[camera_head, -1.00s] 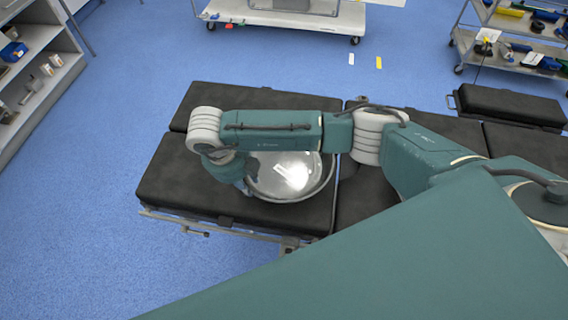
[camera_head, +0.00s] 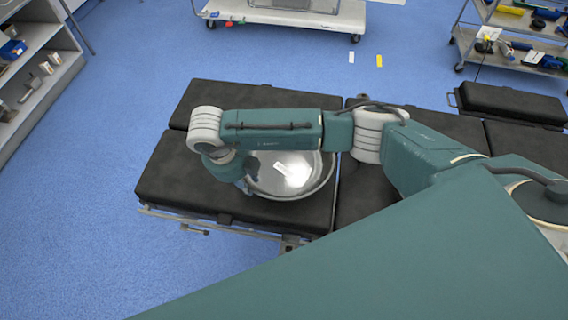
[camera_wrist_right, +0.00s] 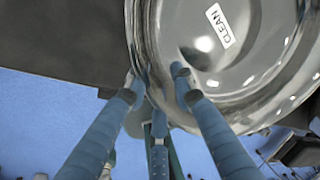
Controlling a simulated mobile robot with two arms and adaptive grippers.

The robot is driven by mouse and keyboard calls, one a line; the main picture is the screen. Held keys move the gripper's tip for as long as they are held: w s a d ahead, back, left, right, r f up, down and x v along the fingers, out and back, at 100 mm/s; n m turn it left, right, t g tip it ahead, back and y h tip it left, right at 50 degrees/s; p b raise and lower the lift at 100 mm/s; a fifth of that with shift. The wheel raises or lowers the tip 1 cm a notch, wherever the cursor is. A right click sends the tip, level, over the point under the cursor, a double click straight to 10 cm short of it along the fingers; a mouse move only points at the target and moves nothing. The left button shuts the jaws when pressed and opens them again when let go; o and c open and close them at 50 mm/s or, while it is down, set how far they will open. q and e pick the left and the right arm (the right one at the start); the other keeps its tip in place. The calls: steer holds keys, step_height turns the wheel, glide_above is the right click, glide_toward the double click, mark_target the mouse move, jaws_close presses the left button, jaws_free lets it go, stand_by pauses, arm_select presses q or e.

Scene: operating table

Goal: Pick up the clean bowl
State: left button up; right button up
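The clean bowl (camera_head: 312,187) is a shiny metal bowl on the left black pad of the operating table (camera_head: 170,180). My right arm crosses over and hides its far part. In the right wrist view the bowl (camera_wrist_right: 262,70) shows a white "CLEAN" label inside. My right gripper (camera_head: 250,187) is at the bowl's left rim. In the wrist view the right gripper (camera_wrist_right: 157,82) has its fingers spread, one over the inside of the bowl and the others outside, with the rim between them. Firm contact cannot be told. My left gripper is out of view.
A black padded block (camera_head: 510,104) lies at the table's right. A white cart (camera_head: 290,18) stands at the back, a tool trolley (camera_head: 510,50) at the back right and a shelf (camera_head: 40,85) at the left. Blue floor between them is mostly clear.

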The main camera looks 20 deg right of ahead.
jaws_close()
steer(key=shift+r, duration=0.1)
